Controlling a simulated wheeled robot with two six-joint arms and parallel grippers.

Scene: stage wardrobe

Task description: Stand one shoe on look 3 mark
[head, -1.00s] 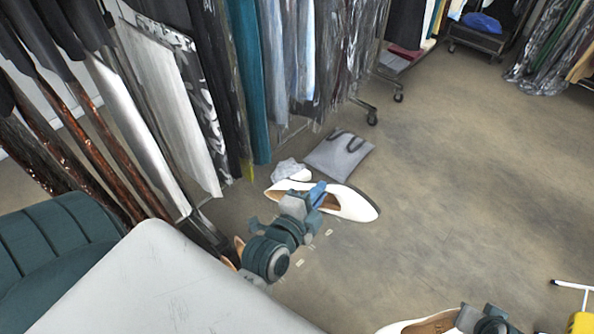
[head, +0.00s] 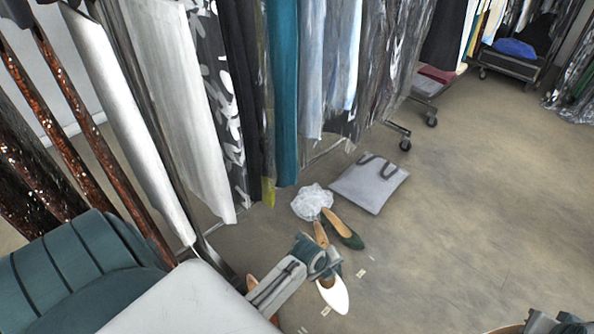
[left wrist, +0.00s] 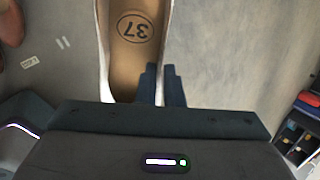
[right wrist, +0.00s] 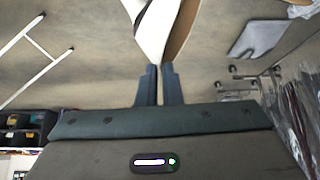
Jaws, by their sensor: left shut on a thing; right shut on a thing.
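A white shoe with a tan insole marked 37 (left wrist: 133,30) is in my left gripper (left wrist: 160,72), which is shut on the side wall of the shoe. In the head view my left gripper (head: 322,260) hides the heel, and the white toe (head: 333,295) points down the picture. I cannot tell whether its sole touches the floor. My right gripper (right wrist: 158,70) is shut on another white shoe (right wrist: 152,30). This shoe (head: 508,330) and gripper (head: 548,322) are cut by the bottom edge of the head view. Small floor labels (head: 361,273) (left wrist: 28,63) lie beside the left shoe; their writing is unreadable.
Dark green shoes (head: 344,230) stand just beyond my left gripper. A crumpled white thing (head: 312,201) and a grey bag (head: 370,182) lie behind them. Clothes hang on the rack (head: 285,110) at the left.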

